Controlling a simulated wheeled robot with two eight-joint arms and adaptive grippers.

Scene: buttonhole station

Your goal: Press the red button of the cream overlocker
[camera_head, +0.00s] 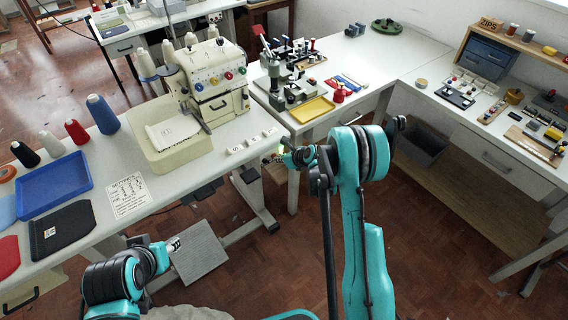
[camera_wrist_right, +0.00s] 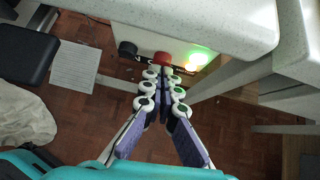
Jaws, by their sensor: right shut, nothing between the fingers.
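The cream overlocker (camera_head: 213,75) stands on the left table with coloured dials on its front. In the right wrist view a red button (camera_wrist_right: 163,58) sits on a pale control box (camera_wrist_right: 146,63) under the table edge, between a black knob (camera_wrist_right: 127,48) and a lit green lamp (camera_wrist_right: 199,56). My right gripper (camera_wrist_right: 162,74) is shut and empty, its tips right at the lower side of the button; I cannot tell whether they touch. In the head view my right gripper (camera_head: 277,158) is at the table's front corner, and the button is not visible. My left gripper (camera_head: 174,244) is low, before the table.
The table edge (camera_wrist_right: 225,35) overhangs close above the right gripper. Thread cones, a blue tray (camera_head: 53,186) and a printed card (camera_head: 128,195) lie on the left table. A grey foot pedal (camera_head: 199,252) is below. A second table with a yellow tray (camera_head: 312,109) adjoins at right.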

